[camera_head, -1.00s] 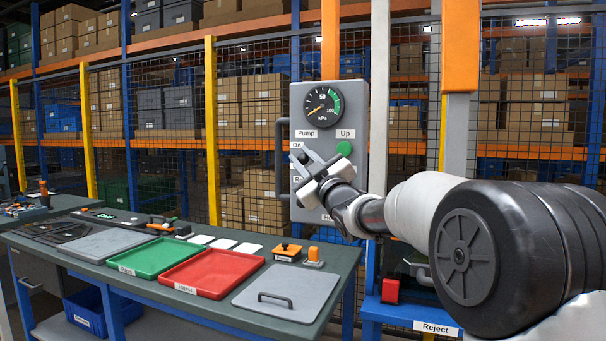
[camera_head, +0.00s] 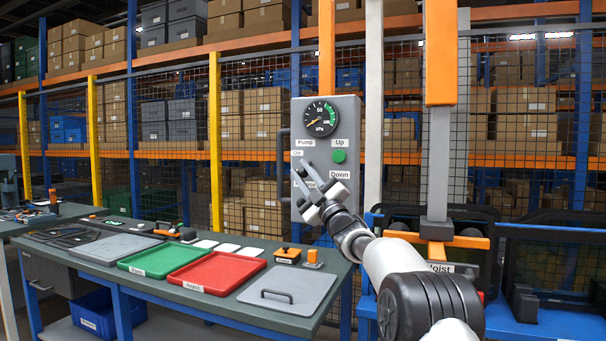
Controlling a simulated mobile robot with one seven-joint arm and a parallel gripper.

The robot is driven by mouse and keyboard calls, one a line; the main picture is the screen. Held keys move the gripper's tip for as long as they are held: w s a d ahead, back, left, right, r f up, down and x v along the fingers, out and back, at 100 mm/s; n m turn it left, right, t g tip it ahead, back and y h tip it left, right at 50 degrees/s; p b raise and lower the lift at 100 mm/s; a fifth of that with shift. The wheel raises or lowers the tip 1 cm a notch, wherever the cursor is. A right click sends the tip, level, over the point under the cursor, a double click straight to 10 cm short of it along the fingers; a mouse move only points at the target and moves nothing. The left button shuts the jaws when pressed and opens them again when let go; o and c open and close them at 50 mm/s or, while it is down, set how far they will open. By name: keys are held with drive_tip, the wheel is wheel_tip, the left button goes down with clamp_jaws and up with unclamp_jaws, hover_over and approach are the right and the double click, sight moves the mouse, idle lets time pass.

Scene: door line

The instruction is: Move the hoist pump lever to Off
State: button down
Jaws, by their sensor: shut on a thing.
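The grey hoist control panel (camera_head: 352,115) stands upright behind the bench, with a round kPa gauge (camera_head: 320,118) at its top. A Pump label (camera_head: 305,143) sits at its left, with an On label just below it. My gripper (camera_head: 304,174) is at the panel's left side below the On label. It is shut on the pump lever, which is mostly hidden by the jaws. The lower label of the pump column is partly covered by my gripper. A green Up button (camera_head: 339,156) and a Down label (camera_head: 340,175) are to the right of it.
The bench (camera_head: 300,325) holds a green tray (camera_head: 158,257), a red tray (camera_head: 215,271) and a grey lid with a handle (camera_head: 275,289). The orange and grey hoist (camera_head: 439,60) hangs right of the panel. A wire fence stands behind.

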drive_tip(key=shift+w+f, duration=0.1)
drive_tip(key=shift+f, duration=0.25)
drive_tip(key=c, duration=1.6)
unclamp_jaws()
drive_tip(key=shift+w, duration=0.1)
drive_tip(key=shift+r, duration=0.1)
drive_tip(key=shift+d, duration=0.1)
drive_tip(key=b+v, duration=0.1)
drive_tip(key=v, duration=1.6)
drive_tip(key=shift+s+d, duration=0.15)
drive_tip(key=shift+s, duration=0.1)
